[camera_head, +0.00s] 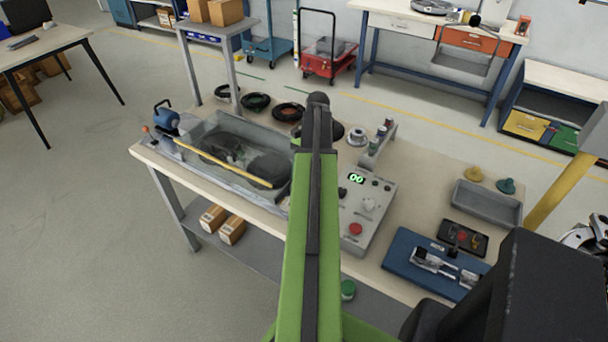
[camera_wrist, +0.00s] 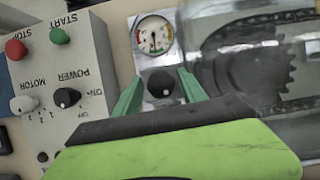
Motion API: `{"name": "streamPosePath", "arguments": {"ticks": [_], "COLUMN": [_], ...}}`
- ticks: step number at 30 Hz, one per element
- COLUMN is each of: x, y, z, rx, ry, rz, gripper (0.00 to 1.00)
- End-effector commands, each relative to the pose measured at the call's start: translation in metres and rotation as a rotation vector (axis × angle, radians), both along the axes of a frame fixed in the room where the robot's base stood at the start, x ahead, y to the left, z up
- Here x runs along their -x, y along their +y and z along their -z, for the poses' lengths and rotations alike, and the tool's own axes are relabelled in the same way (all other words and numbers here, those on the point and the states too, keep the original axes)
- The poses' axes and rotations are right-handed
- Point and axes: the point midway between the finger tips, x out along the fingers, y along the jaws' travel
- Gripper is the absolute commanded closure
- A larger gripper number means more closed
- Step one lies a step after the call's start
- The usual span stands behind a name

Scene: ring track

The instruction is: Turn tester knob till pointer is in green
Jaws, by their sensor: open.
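In the wrist view the tester's round black knob (camera_wrist: 161,84) sits on a pale panel. The dial gauge (camera_wrist: 153,36) is just above it in the picture, with a white face and coloured bands including green and red. Its thin pointer is small and seems to point down in the picture; I cannot tell surely which band it is on. My gripper (camera_wrist: 161,77) is open, with one green finger on each side of the knob. I cannot tell whether they touch it. In the head view my arm hides the tester and the gripper.
A grey control box (camera_head: 366,210) with a lit green display, a red button and knobs stands beside the tester. A clear-walled tank (camera_head: 215,130) with dark gears inside is on the other side. A blue fixture (camera_head: 405,262) and a grey tray (camera_head: 487,204) lie farther right on the bench.

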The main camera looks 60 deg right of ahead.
Motion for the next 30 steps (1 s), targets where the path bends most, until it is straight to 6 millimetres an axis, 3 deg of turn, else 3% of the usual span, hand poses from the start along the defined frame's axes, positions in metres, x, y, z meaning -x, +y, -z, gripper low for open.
{"name": "streamPosePath", "arguments": {"ticks": [15,30], "x": [-0.009,-0.01], "y": [-0.022,-0.02], "z": [-0.072,-0.071], "rx": [0.0,-0.001], "ry": [-0.003,-0.001], "rz": [-0.015,-0.02], "gripper": [0.42,0.42]}}
